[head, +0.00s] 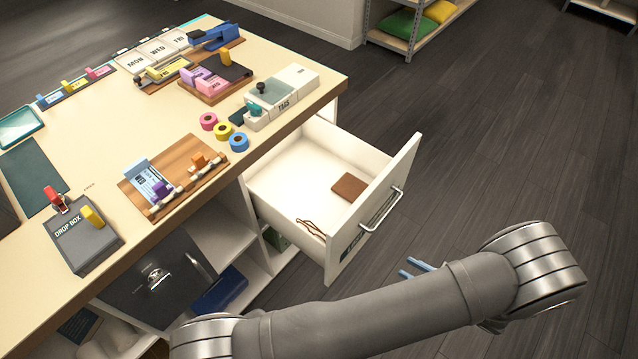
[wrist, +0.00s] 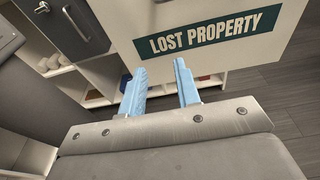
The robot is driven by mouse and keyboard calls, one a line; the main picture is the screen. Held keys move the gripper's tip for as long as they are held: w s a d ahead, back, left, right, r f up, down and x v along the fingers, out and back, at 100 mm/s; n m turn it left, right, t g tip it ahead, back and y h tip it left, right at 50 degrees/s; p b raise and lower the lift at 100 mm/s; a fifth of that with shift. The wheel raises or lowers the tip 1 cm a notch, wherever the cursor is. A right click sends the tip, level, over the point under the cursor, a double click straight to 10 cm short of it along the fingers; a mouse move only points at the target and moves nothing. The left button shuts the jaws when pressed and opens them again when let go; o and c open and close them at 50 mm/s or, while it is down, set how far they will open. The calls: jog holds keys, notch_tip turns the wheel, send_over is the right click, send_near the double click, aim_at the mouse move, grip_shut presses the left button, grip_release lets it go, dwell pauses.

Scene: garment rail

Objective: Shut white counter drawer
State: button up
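The white counter drawer (head: 296,172) stands pulled out from the counter's right side in the head view. A brown square item and a thin brown loop lie inside it. Its front panel (head: 400,170) has a silver bar handle (head: 383,210). In the wrist view the white front (wrist: 210,12) carries a dark green LOST PROPERTY label (wrist: 211,33). My gripper (head: 416,267) has light blue fingers in front of and right of the drawer front. In the wrist view my gripper (wrist: 160,76) is open and empty, its fingertips near the panel's edge; contact cannot be told.
The wooden-edged counter top (head: 95,130) holds trays, tape rolls and a grey drop box (head: 84,243). A dark locker door (head: 157,275) and open shelves sit below. A shelf with cushions (head: 408,24) stands far back. The dark floor right of the drawer is clear.

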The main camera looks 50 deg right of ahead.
jog(key=shift+t, duration=0.8)
jog(key=a, duration=0.1)
jog(key=a+f, duration=0.2)
jog(key=a, duration=0.1)
jog(key=shift+w+f, duration=0.1)
jog(key=shift+w, duration=0.15)
grip_shut()
send_near(346, 248)
jog(key=w, duration=0.7)
jog(key=shift+a, duration=0.1)
jog(key=w, duration=2.7)
jog(key=shift+w, duration=0.95)
jog(key=shift+w, duration=0.1)
